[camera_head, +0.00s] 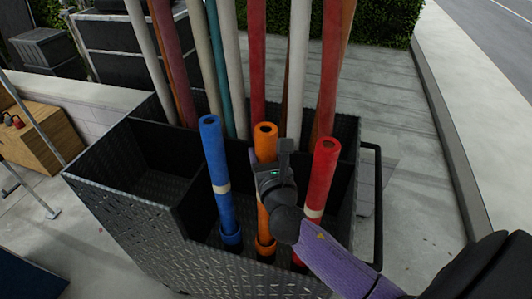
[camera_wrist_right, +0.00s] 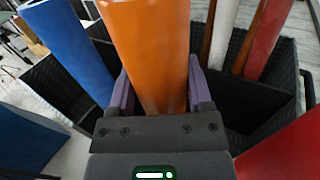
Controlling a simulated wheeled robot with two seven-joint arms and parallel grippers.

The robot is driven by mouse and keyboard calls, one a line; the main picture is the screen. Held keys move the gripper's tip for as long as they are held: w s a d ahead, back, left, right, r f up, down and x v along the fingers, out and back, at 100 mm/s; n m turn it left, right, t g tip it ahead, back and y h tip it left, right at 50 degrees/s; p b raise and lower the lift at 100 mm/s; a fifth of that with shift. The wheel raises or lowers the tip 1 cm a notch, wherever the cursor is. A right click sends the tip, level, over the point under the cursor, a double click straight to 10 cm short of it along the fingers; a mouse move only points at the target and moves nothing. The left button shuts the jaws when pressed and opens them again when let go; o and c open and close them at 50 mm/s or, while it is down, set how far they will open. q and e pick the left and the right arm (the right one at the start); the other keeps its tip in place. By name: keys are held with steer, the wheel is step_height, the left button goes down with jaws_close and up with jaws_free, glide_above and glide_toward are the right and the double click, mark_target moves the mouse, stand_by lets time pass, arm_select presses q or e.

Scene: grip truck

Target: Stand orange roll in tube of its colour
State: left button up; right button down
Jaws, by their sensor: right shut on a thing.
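The orange roll (camera_head: 265,140) stands nearly upright in the front part of the black cart, between the blue and red rolls. Its lower end meets the orange tube (camera_head: 266,248) and appears to be inside its mouth. My right gripper (camera_head: 270,172) is shut on the roll's upper part, coming from the lower right. In the right wrist view the orange roll (camera_wrist_right: 150,55) is between the two purple-sided fingers, and its lower end is hidden. My left gripper is not in view.
The blue roll (camera_head: 214,155) stands in a blue tube (camera_head: 231,238). The red roll (camera_head: 321,180) stands close on the right, its base partly hidden. Several long rolls lean in the cart's (camera_head: 130,200) rear section. The left compartment (camera_head: 160,183) is empty.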

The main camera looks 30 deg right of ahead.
steer(key=shift+f, duration=0.3)
jaws_free()
steer(key=shift+s, duration=0.1)
steer(key=b+v, duration=0.2)
steer(key=v, duration=0.8)
steer(key=s+f+m+g+y+b, duration=0.2)
steer(key=f+m+g+b, duration=0.3)
steer(key=f, duration=1.4)
steer(key=s+f+m+g+y+b, duration=0.1)
steer(key=s+f+m+g+b, duration=0.35)
steer(key=f, duration=1.35)
steer(key=s+a+f+m+g+y+b, duration=0.1)
steer(key=s+f+m+g+b, duration=0.2)
steer(key=s+f+m+b, duration=0.4)
steer(key=s+a+f+m+g+y+b, duration=0.1)
steer(key=s+f+m+g+b, duration=0.3)
steer(key=f, duration=1.8)
steer(key=s+a+m+b, duration=0.1)
steer(key=s+m+b, duration=0.3)
steer(key=s+m, duration=0.5)
steer(key=shift+s+a+y, duration=0.2)
steer(key=shift+s+y, duration=0.1)
steer(key=shift+s, duration=0.95)
